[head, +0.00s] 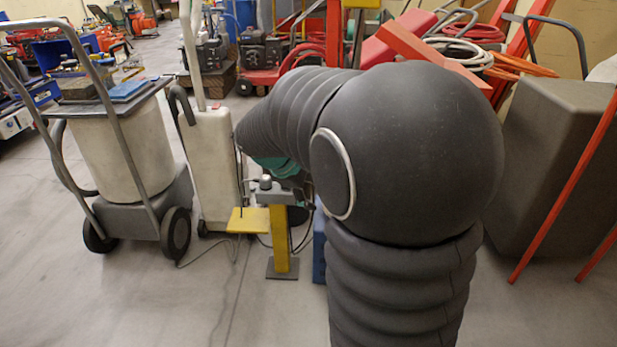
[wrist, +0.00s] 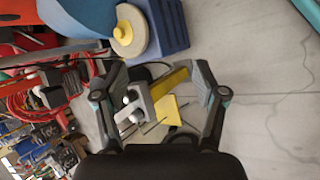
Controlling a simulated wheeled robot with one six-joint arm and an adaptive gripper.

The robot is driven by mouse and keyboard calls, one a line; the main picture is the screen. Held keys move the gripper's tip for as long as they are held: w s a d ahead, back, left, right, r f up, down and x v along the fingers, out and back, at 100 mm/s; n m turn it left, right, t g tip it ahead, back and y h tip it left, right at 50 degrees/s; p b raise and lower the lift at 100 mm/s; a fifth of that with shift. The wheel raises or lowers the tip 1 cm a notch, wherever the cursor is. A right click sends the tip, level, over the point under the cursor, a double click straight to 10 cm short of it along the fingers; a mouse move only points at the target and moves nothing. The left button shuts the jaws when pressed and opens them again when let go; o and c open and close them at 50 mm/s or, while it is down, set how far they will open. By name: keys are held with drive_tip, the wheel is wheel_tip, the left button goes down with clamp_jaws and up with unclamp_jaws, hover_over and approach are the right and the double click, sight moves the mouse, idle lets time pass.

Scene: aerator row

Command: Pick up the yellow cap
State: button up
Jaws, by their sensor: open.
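In the wrist view, a small yellow knob-like piece (wrist: 123,31), which looks like the yellow cap, sits on a round cream disc (wrist: 131,45) beside a blue box. My gripper (wrist: 160,74) is open, its two dark fingers spread wide with nothing held between them. The cap lies beyond the fingertips, toward the top left of the picture. Behind the gap between the fingers shows a yellow post (wrist: 175,78) with a grey bracket and a yellow plate (wrist: 166,110). In the head view my own arm hides my gripper, and I cannot make out the cap.
The post (head: 280,240) and plate (head: 246,221) stand near the middle of the head view. A blue box (wrist: 171,25) is beside the disc. A wheeled cart (head: 118,150) and a white upright machine (head: 212,150) stand at left. The front left floor is clear.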

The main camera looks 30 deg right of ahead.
drive_tip(key=w+d+f+n+h, duration=0.3)
drive_tip(key=w+d+f+n, duration=0.3)
drive_tip(key=w+d+f, duration=0.3)
drive_tip(key=w+d+f+n+h, duration=0.4)
drive_tip(key=w+d+f+n, duration=0.15)
drive_tip(key=w+f, duration=0.6)
drive_tip(key=shift+m, duration=0.25)
drive_tip(key=x, duration=0.6)
drive_tip(key=s+x, duration=0.1)
drive_tip(key=x, duration=0.2)
drive_tip(key=shift+f, duration=0.15)
drive_tip(key=shift+s+p+x, duration=0.1)
drive_tip(key=shift+p+x, duration=0.2)
drive_tip(key=shift+x, duration=1)
drive_tip(key=shift+s+p+x, duration=0.15)
drive_tip(key=shift+p+x, duration=0.1)
drive_tip(key=shift+x, duration=1.1)
drive_tip(key=shift+f, duration=0.15)
drive_tip(key=shift+c, duration=0.3)
drive_tip(key=shift+a, duration=0.1)
drive_tip(key=c, duration=1.2)
